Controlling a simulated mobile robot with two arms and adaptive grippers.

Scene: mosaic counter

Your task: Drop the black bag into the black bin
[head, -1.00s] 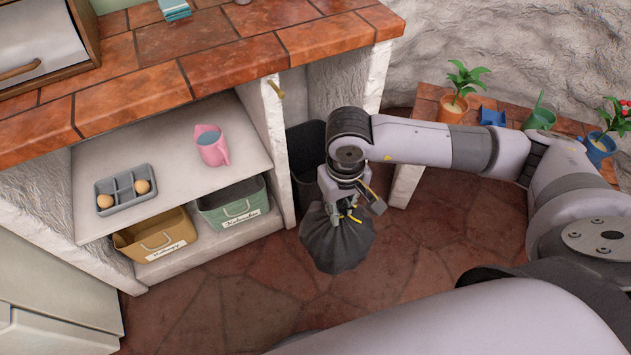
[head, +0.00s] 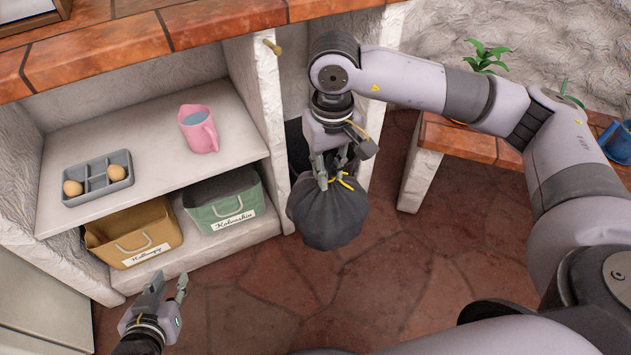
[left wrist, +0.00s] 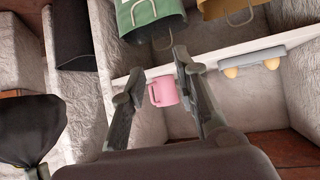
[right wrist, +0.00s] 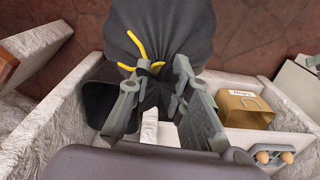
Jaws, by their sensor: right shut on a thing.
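The black bag (head: 328,217) with a yellow tie hangs from my right gripper (head: 336,178), which is shut on its neck. The bag also fills the top middle of the right wrist view (right wrist: 165,30), and part of it shows in the left wrist view (left wrist: 30,130). The black bin (head: 296,150) stands in the narrow bay behind the bag and is mostly hidden by my arm and the bag. It shows in the right wrist view (right wrist: 100,103) and the left wrist view (left wrist: 75,38). My left gripper (head: 168,285) is open and empty, low in front of the shelves.
A pink jug (head: 199,130) and a grey tray with two eggs (head: 97,178) stand on the shelf. A yellow bin (head: 135,232) and a green bin (head: 224,200) sit below. A white wall (head: 262,110) borders the bay. A brick bench (head: 458,140) stands right.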

